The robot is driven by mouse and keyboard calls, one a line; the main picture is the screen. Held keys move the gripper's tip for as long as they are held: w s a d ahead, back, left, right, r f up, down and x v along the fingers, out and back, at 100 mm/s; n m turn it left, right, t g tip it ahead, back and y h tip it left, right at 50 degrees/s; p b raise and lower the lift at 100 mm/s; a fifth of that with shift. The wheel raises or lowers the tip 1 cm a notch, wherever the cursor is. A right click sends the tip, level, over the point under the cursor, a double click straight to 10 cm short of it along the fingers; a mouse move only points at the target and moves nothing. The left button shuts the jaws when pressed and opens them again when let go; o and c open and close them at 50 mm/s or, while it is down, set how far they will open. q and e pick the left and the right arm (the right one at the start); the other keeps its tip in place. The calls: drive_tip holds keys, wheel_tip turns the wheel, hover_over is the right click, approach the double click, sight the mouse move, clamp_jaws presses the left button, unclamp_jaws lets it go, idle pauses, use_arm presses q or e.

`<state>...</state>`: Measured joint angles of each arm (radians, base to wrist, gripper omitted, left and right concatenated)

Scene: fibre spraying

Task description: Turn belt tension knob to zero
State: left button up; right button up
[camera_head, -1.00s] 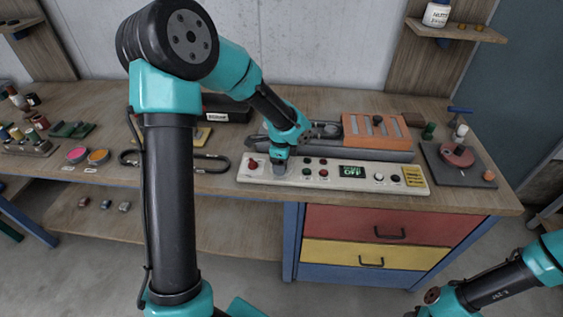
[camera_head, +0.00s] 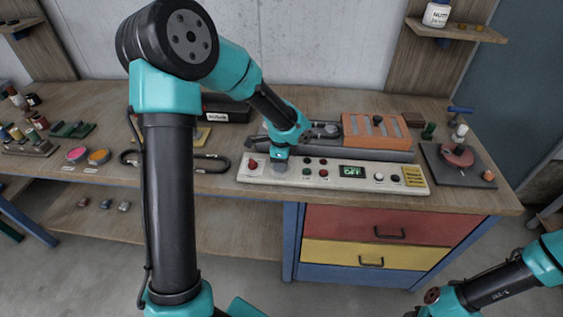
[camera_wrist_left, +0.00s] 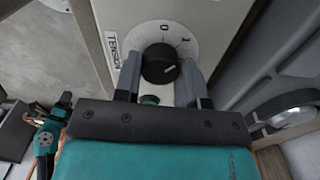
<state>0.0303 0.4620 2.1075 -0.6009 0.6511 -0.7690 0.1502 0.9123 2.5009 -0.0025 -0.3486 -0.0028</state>
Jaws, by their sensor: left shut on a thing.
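The belt tension knob is a black round knob (camera_wrist_left: 160,66) on a white dial marked 0 and 1, with a "TENSION" label beside it, in the left wrist view. It sits on the white control panel (camera_head: 221,170). My left gripper (camera_wrist_left: 160,78) has its two fingers on either side of the knob and is shut on it. In the head view my left gripper (camera_head: 280,163) points down at the panel and hides the knob. The knob's white pointer mark looks turned toward the right, near the 1. My right gripper (camera_head: 432,297) is at the lower right, away from the panel; its jaws are unclear.
On the panel are a red button (camera_head: 252,164), small buttons and a green display (camera_head: 352,171) reading OFF. Behind it stands a machine with an orange cover (camera_head: 377,131).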

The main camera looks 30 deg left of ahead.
use_arm(q)
drive_tip(key=shift+n, duration=0.4)
drive_tip(key=n, duration=0.3)
drive_tip(key=shift+n, duration=2.5)
drive_tip(key=o, duration=0.9)
drive_tip(key=shift+r, duration=0.1)
wheel_tip(320, 180, up, 17)
drive_tip(key=shift+r, duration=0.15)
